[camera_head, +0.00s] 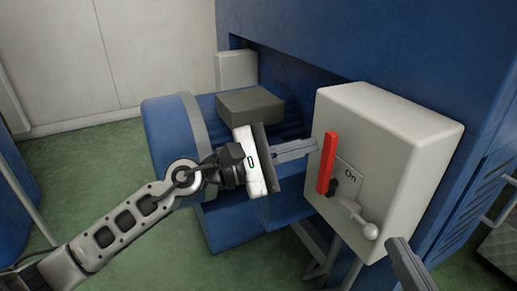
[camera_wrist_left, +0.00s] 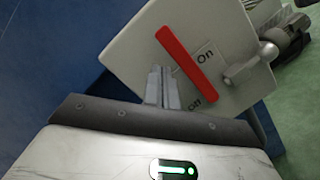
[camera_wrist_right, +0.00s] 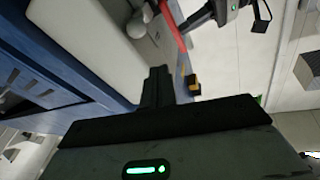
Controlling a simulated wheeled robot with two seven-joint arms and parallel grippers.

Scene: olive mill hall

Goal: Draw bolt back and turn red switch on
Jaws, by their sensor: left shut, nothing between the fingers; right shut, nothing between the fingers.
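The red switch (camera_head: 328,162) is a long flat bar on the front of a pale grey box (camera_head: 385,120). It stands nearly upright in the head view and slants in the left wrist view (camera_wrist_left: 188,63). An "On" label lies beside it; the left wrist view also shows "off". The metal bolt (camera_head: 370,232) with a round knob sits below the switch; its knob also shows in the right wrist view (camera_wrist_right: 136,27). My left gripper (camera_head: 313,146) is shut and empty beside the red bar; contact is unclear. My right gripper (camera_head: 394,241) is shut and empty, near the knob.
The box stands against a large blue machine (camera_head: 400,45). A blue motor-like housing (camera_head: 165,130) with a grey-green block (camera_head: 250,105) on top lies behind my left gripper. Green floor (camera_head: 90,165) is open at the left.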

